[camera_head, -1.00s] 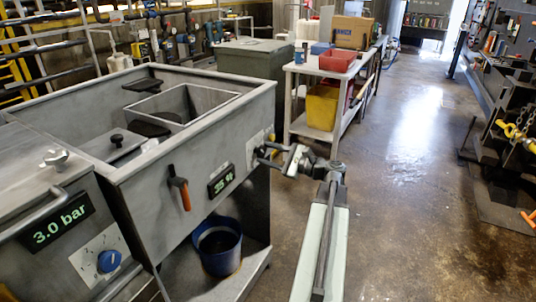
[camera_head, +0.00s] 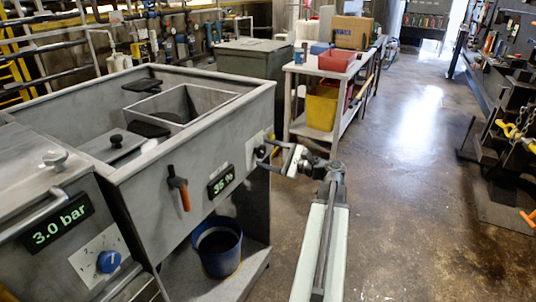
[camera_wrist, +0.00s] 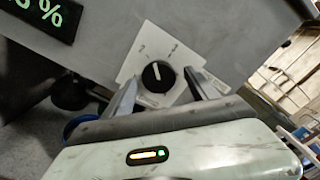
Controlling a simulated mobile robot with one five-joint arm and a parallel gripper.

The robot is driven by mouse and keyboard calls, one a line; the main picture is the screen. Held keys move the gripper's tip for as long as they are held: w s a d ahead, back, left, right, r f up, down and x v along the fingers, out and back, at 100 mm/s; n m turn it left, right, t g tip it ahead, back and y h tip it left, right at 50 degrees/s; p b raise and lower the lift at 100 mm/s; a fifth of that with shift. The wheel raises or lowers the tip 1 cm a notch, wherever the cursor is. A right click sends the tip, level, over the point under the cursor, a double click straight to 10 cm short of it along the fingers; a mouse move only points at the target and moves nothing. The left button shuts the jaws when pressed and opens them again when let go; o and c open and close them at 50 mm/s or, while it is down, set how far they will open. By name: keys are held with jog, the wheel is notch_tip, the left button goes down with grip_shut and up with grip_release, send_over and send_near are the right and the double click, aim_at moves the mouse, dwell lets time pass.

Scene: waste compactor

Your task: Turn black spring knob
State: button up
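The black knob (camera_wrist: 158,76) has a white pointer line and sits on a white dial plate (camera_wrist: 146,52) on the grey machine front. My gripper (camera_wrist: 160,80) is open in the wrist view, with one finger on each side of the knob. I cannot tell whether the fingers touch it. In the head view my gripper (camera_head: 266,151) is at the right end of the machine's front panel. There the knob is mostly hidden by the gripper.
A green percent display (camera_head: 221,181) and an orange-handled lever (camera_head: 179,187) are left of the gripper. A blue bucket (camera_head: 217,246) stands below. The blue knob (camera_head: 109,261) and pressure display (camera_head: 57,221) are farther left.

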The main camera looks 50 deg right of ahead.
jog(key=v, duration=0.7)
jog(key=shift+s, duration=0.4)
jog(key=shift+d, duration=0.1)
